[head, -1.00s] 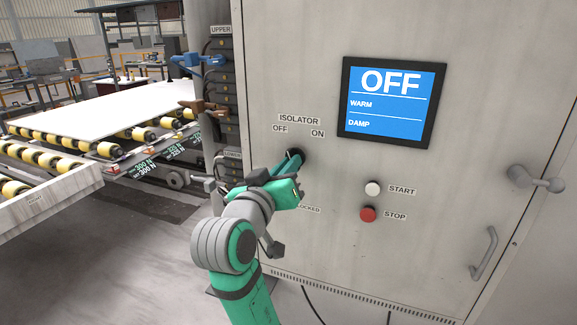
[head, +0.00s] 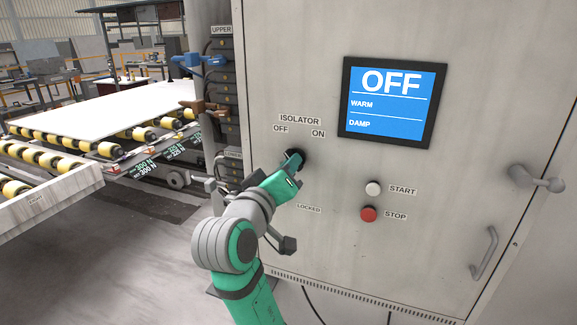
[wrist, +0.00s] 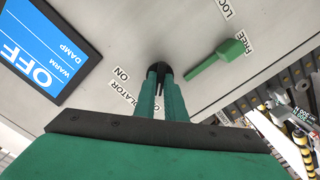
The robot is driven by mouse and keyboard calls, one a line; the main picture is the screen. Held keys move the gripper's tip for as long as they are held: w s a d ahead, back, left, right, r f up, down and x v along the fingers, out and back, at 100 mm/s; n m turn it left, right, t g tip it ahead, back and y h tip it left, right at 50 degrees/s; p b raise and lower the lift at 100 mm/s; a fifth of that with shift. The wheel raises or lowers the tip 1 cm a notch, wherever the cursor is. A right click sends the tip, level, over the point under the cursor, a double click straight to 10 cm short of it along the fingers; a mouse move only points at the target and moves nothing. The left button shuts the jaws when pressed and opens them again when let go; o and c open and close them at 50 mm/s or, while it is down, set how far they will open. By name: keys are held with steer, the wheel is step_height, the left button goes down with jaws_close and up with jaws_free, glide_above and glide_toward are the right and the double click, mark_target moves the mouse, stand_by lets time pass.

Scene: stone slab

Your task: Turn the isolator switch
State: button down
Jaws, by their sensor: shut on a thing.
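The isolator switch is a dark round knob (head: 299,155) on the grey cabinet door, below the ISOLATOR label (head: 299,120) with OFF at left and ON at right. My green gripper (head: 291,165) reaches it from the lower left. In the wrist view, my gripper's two fingers (wrist: 162,88) are shut on the dark knob (wrist: 157,67). The fingers hide most of the switch, so I cannot tell its exact angle. The blue screen (head: 390,103) reads OFF, WARM and DAMP.
The START button (head: 373,188) and red STOP button (head: 368,214) are to the right. A roller conveyor (head: 100,140) stands at left.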

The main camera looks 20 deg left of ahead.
steer(key=shift+f, duration=0.1)
steer(key=c, duration=1.8)
jaws_free()
steer(key=shift+w, duration=0.1)
steer(key=shift+s, duration=0.2)
steer(key=s, duration=1)
steer(key=shift+s+a, duration=0.1)
steer(key=shift+s, duration=0.1)
steer(key=shift+s+a, duration=0.1)
